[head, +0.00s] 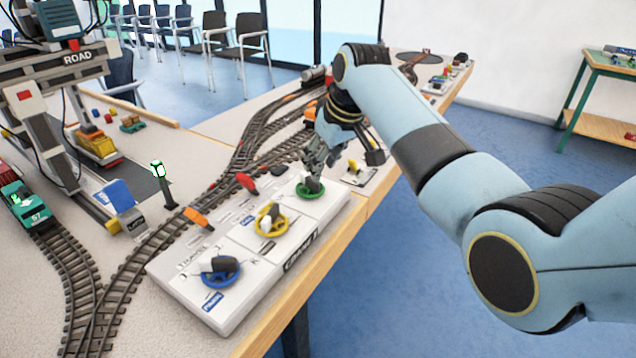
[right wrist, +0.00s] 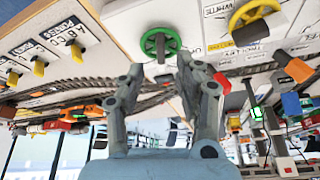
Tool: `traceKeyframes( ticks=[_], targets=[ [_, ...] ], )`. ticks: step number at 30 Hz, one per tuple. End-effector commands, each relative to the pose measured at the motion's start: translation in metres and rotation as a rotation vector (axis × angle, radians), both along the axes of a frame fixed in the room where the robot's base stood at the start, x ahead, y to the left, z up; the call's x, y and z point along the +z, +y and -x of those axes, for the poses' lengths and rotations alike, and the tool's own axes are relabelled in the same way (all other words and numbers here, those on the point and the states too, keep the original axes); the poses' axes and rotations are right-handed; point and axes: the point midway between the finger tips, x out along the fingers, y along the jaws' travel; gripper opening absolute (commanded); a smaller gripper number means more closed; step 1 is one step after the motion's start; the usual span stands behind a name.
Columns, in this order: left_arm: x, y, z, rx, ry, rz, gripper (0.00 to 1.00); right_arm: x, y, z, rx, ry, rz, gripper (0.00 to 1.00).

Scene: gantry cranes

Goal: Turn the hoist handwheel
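The white control box (head: 240,318), marked CRANE 1, carries three handwheels with dark knobs: blue (head: 221,272), yellow (head: 271,220) and green (head: 311,190). I cannot read which one is labelled hoist. My right gripper (head: 318,180) is at the green handwheel, from above, partly covering it. In the right wrist view the green handwheel (right wrist: 161,42) with its knob lies just beyond the fingertips (right wrist: 160,66), which stand apart with nothing between them. Whether a finger touches the wheel or knob is unclear. The yellow handwheel (right wrist: 252,18) is beside it. My left gripper is out of view.
A gantry crane (head: 75,65) with a ROAD sign stands at the left. Train tracks (head: 130,275), a teal locomotive (head: 25,205) and a small green signal (head: 158,170) are beside the box. Orange and red levers (head: 247,181) line its far side. The table's wooden edge (head: 310,278) runs close in front.

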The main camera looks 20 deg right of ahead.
Motion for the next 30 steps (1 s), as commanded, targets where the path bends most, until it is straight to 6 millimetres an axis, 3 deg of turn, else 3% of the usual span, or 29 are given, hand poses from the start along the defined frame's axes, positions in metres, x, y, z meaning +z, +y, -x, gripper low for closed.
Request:
traceKeyframes(
  ticks=[3,9,20,28,30],
  targets=[
    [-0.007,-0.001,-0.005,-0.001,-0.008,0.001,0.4,-0.025,0.003,-0.008,0.0,0.003,0.0,0.35],
    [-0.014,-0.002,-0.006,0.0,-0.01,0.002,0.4,-0.05,0.007,-0.018,0.0,0.002,0.001,0.35],
    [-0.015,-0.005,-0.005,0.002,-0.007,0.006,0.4,-0.056,0.008,-0.021,0.0,0.0,0.001,0.35],
    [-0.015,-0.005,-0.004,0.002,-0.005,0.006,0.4,-0.056,0.008,-0.021,0.0,0.0,0.001,0.03],
    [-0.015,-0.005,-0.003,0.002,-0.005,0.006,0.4,-0.056,0.008,-0.021,0.0,0.001,0.001,0.0]
  ],
)
